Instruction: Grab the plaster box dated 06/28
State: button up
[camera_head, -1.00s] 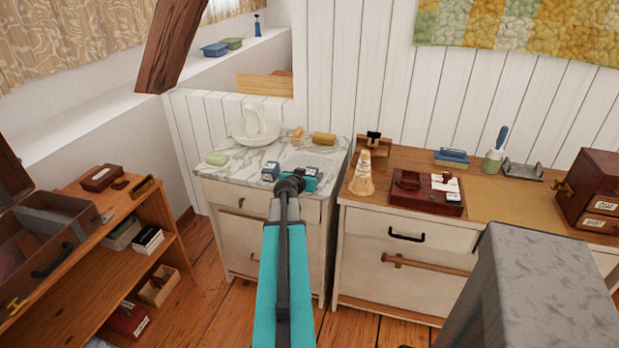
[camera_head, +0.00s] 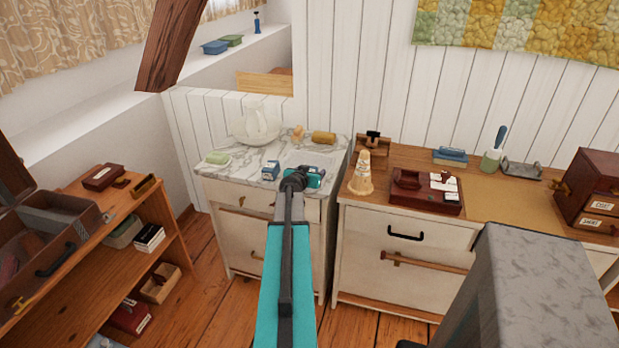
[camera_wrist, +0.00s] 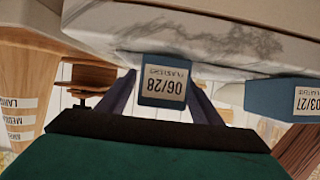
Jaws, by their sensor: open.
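The plaster box dated 06/28 (camera_wrist: 163,84) is a small blue box with a pale label, upside down in the wrist view. It sits on the marble top (camera_head: 240,178) near its front edge. My gripper (camera_wrist: 162,103) is open, with one dark finger on each side of the box in that picture; I cannot tell whether either touches it. In the head view my gripper (camera_head: 303,179) largely hides this box. A similar blue box dated 03/27 (camera_wrist: 297,98) stands beside it; it appears left of my gripper in the head view (camera_head: 271,170).
A white pitcher (camera_head: 257,122), a green soap (camera_head: 217,158) and a yellow roll (camera_head: 324,138) are on the marble top. To the right, a cone-shaped spool (camera_head: 361,174) and a dark red tray (camera_head: 408,197) stand on a wooden desk. A shelf (camera_head: 165,225) stands at left.

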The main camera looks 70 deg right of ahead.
jog(key=shift+c, duration=0.2)
jog(key=c, duration=1.1)
jog(key=shift+r, duration=0.15)
